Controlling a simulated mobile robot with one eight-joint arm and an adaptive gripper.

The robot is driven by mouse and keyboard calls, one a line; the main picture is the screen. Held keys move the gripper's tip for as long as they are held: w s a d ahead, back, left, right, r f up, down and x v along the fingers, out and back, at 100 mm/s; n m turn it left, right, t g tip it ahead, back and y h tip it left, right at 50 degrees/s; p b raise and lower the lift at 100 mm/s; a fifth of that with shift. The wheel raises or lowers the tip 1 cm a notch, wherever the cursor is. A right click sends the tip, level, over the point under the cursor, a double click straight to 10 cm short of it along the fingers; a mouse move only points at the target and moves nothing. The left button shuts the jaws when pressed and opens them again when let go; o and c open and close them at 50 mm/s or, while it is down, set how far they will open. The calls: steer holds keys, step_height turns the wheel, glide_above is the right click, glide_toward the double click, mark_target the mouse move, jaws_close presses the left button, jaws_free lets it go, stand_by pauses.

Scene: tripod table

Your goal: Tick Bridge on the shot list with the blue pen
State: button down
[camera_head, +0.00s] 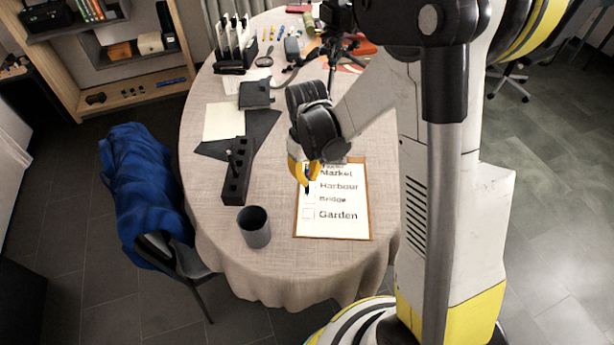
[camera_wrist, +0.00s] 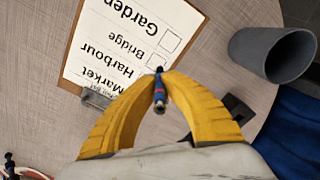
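The shot list (camera_head: 345,228) is a white sheet on a brown clipboard on the table, with Market, Harbour, Bridge and Garden rows. In the wrist view the shot list (camera_wrist: 105,28) appears upside down; the boxes by Bridge (camera_wrist: 155,61) and Garden (camera_wrist: 170,40) look empty. My gripper (camera_head: 304,180) is over the sheet's left side, its yellow fingers shut on the blue pen (camera_wrist: 159,92). The pen's far end lies close to the Bridge box in the wrist view; contact with the paper cannot be told. My gripper hides part of the upper rows in the head view.
A grey cup (camera_head: 254,228) stands left of the clipboard, also in the wrist view (camera_wrist: 272,52). A black slotted rack (camera_head: 235,183) stands farther left. A blue jacket (camera_head: 150,185) hangs on a chair. A tripod (camera_head: 334,48) and small items fill the far table end.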

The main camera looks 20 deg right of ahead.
steer(key=shift+f+b, duration=0.5)
steer(key=shift+f, duration=0.05)
stand_by(0.5)
steer(key=shift+s+d+b, duration=0.3)
steer(key=shift+d+b, duration=0.1)
steer(key=shift+d, duration=0.25)
stand_by(1.5)
steer(key=shift+w+a+b, duration=0.25)
steer(key=shift+a+b, duration=0.05)
steer(key=shift+a, duration=0.2)
stand_by(1.4)
steer(key=shift+s+d, duration=0.25)
steer(key=shift+d, duration=0.25)
stand_by(1.0)
steer(key=shift+r, duration=0.1)
step_height(320, 180, up, 7)
steer(key=p, duration=0.4)
steer(key=shift+p, duration=0.4)
